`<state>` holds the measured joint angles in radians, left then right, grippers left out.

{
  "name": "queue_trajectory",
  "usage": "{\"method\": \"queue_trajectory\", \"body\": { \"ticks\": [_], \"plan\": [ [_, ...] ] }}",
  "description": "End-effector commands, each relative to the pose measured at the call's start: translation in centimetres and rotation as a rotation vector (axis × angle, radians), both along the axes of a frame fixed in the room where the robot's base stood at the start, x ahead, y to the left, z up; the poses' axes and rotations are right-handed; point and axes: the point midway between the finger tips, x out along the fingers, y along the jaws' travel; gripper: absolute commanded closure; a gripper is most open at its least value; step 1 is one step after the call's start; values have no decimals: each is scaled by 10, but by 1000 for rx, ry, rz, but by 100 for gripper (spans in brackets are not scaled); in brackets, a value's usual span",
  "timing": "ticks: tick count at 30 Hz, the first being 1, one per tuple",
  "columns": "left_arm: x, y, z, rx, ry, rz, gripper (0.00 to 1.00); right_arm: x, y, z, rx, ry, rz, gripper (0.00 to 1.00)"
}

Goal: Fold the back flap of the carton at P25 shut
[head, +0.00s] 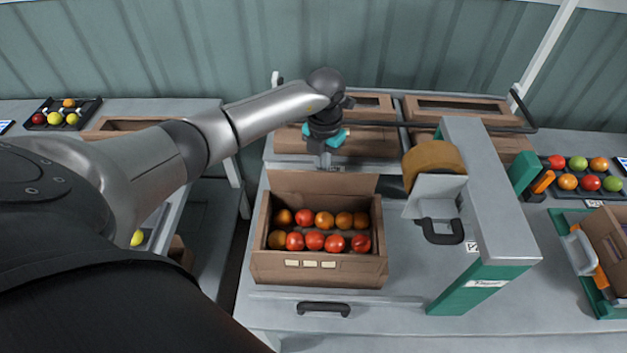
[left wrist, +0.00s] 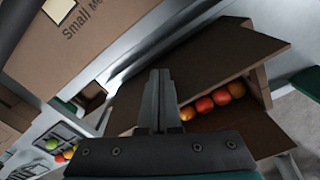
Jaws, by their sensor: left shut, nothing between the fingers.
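The open carton (head: 318,275) stands on the grey bench, filled with two rows of red and orange tomatoes (head: 315,240). Its back flap (head: 345,183) sticks up along the far edge, so the carton is open on top. The left wrist view also shows the flap (left wrist: 215,62) as a broad brown panel beside the tomatoes (left wrist: 212,103). My left gripper (head: 326,160) points down just behind the flap's top edge. Its fingers (left wrist: 158,100) are shut and empty; I cannot tell whether they touch the flap. My right gripper is not in view.
A tape dispenser (head: 432,160) on a grey and green frame (head: 490,210) stands close right of the carton. A tomato tray (head: 580,185) is at right. A black handle (head: 324,308) is in front.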

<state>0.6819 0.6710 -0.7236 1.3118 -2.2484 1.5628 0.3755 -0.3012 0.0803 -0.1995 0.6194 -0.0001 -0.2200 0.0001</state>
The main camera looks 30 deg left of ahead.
Motion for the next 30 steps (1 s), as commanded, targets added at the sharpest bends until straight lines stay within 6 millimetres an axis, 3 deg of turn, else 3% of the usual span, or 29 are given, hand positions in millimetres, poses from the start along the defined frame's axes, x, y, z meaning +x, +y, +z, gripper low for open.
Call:
{"method": "queue_trajectory", "body": {
  "ticks": [13, 30],
  "plan": [
    [-1, -1, 0, 0, 1, 0, 100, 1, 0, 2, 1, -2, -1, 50],
    [-23, -13, 0, 1, 1, 0, 100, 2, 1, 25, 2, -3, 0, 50]
  ]
}}
